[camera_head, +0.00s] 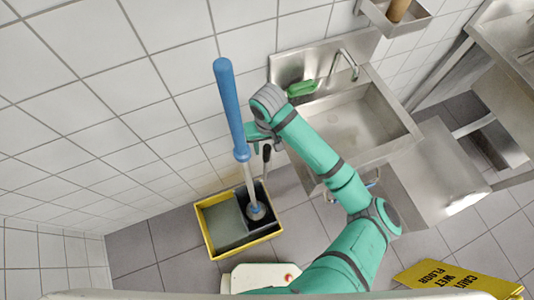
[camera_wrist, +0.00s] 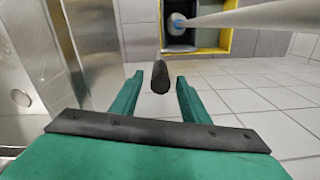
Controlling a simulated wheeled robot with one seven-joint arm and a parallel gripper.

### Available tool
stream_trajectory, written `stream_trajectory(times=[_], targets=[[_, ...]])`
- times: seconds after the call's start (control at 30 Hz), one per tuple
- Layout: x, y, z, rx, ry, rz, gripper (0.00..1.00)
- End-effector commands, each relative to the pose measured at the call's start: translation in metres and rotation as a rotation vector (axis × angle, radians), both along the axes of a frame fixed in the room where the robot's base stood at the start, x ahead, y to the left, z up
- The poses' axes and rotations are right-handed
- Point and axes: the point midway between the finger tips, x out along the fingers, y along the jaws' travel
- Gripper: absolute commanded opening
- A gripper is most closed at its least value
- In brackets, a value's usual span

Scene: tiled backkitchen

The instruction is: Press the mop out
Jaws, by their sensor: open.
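The mop stands tilted in the bucket, its blue handle (camera_head: 229,105) rising toward the wall and its head (camera_head: 256,211) down in the dark wringer (camera_head: 240,236) on the bucket's right side. The bucket has a yellow rim (camera_head: 207,239) and holds greyish water at the left. A black lever grip (camera_head: 266,153) sticks up from the wringer side. My gripper (camera_head: 255,138) is beside the mop handle, near the top of the lever. In the wrist view, my open green fingers (camera_wrist: 160,95) stand either side of the black grip (camera_wrist: 160,76), with gaps on both sides.
A steel sink (camera_head: 355,120) with a tap and a green sponge (camera_head: 301,88) is to the right of the bucket. A yellow wet-floor sign (camera_head: 455,280) lies at lower right. The tiled wall is close behind the mop. Floor left of the bucket is clear.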

Motion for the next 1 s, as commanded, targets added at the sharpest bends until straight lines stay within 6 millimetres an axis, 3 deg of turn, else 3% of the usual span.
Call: stream_trajectory(times=[0.2,0.4,0.8,1.0], targets=[[-0.001,0.0,-0.039,-0.001,0.003,-0.002,0.42],[0.0,0.0,-0.061,0.0,0.001,-0.003,0.42],[-0.001,0.0,-0.067,0.0,0.0,-0.001,0.42],[-0.001,0.0,-0.067,0.0,0.0,-0.002,0.0]])
